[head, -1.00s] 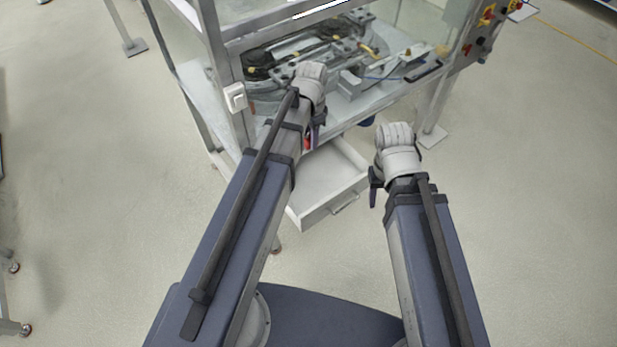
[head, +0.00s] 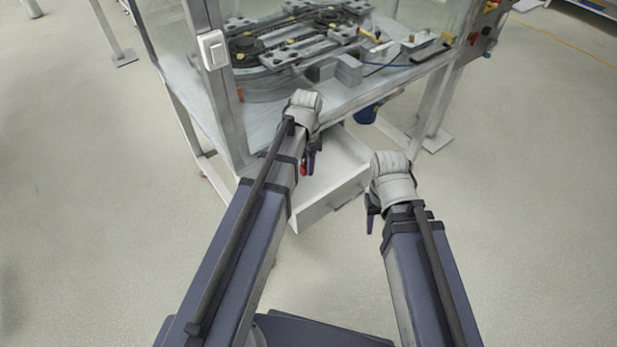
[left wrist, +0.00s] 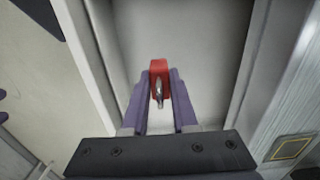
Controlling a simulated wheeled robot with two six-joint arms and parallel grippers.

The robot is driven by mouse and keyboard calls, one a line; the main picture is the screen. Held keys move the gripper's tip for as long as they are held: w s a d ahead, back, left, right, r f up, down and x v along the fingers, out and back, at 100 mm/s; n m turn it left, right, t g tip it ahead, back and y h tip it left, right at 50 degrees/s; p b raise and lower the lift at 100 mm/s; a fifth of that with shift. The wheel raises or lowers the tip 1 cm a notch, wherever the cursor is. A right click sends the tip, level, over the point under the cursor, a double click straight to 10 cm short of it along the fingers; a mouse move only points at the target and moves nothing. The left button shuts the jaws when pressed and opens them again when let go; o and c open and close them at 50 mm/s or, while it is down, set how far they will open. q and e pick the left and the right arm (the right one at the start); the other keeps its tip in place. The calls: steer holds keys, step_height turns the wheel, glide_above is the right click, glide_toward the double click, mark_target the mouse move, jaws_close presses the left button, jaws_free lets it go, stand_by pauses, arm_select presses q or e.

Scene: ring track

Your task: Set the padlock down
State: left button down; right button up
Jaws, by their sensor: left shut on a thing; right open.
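The padlock (left wrist: 156,70) has a red body and a silver shackle and sits between the fingers of my left gripper (left wrist: 158,88) in the left wrist view. In the head view my left gripper (head: 311,158) points down over the open white drawer (head: 318,212), with a bit of the red padlock (head: 304,168) showing at its fingers. The left wrist view shows the drawer's pale floor (left wrist: 200,50) behind the padlock; the gap between them is hard to judge. My right gripper (head: 371,214) is open and empty, right of the drawer.
The drawer hangs under a glass-walled workbench carrying a ring track (head: 290,45). A white switch box (head: 212,49) is on the bench's post. A blue bin (head: 365,114) stands beneath the bench. The drawer looks empty around the padlock.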

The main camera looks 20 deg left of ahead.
mark_target(307, 192)
arm_select(q)
steer(key=shift+f+b, duration=4.85)
steer(key=shift+f, duration=0.1)
steer(key=shift+f, duration=0.2)
steer(key=c, duration=0.7)
jaws_free()
steer(key=shift+r, duration=0.1)
steer(key=shift+r, duration=0.15)
step_height(307, 192, up, 12)
steer(key=p, duration=1.2)
steer(key=s+d+n, duration=0.1)
steer(key=s+d, duration=0.2)
steer(key=s, duration=0.1)
steer(key=s+d+n, duration=0.1)
steer(key=s+d, duration=0.3)
steer(key=s, duration=0.1)
steer(key=s+d+n+y, duration=0.1)
steer(key=s+d, duration=0.2)
steer(key=s, duration=0.2)
steer(key=shift+s+d+n, duration=0.25)
steer(key=shift+d+n, duration=0.15)
